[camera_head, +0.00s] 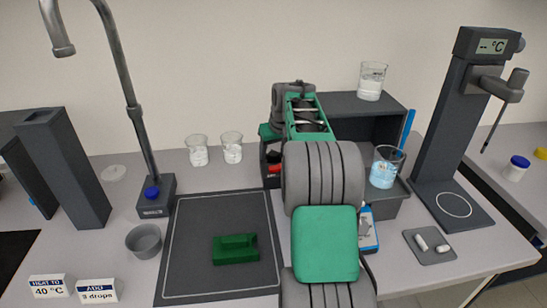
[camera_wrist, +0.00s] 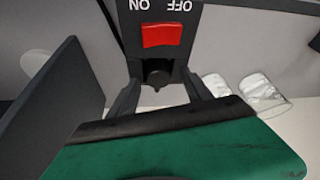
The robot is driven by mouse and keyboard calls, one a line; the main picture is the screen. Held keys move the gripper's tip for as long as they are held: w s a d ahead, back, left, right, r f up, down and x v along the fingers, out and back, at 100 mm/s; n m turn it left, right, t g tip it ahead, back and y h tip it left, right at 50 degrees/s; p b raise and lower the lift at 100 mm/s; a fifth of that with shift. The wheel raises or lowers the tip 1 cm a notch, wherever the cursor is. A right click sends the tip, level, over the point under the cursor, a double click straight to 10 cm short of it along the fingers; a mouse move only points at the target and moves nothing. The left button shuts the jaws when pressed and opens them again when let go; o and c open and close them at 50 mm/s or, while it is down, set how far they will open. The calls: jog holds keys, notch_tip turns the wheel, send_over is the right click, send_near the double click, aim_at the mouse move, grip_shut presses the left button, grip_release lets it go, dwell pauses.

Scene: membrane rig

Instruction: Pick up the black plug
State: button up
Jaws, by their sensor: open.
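In the wrist view, a black plug (camera_wrist: 157,73) sits just below a red switch (camera_wrist: 162,35) on a dark box marked ON and OFF. My gripper (camera_wrist: 162,88) is open, with one finger on either side of the plug. I cannot tell whether the fingers touch it. In the head view, the dark box with red parts (camera_head: 274,170) stands behind the mat, left of my arm. My arm hides much of that area, and I cannot make out the plug there.
Two glass beakers (camera_head: 198,150) (camera_head: 232,147) stand left of the box. A dark mat (camera_head: 205,217) holds a green block (camera_head: 236,249). A tap rises at left. A dark shelf (camera_head: 345,105) and a beaker of blue liquid (camera_head: 385,168) are at right.

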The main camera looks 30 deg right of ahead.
grip_shut()
dwell(0.6)
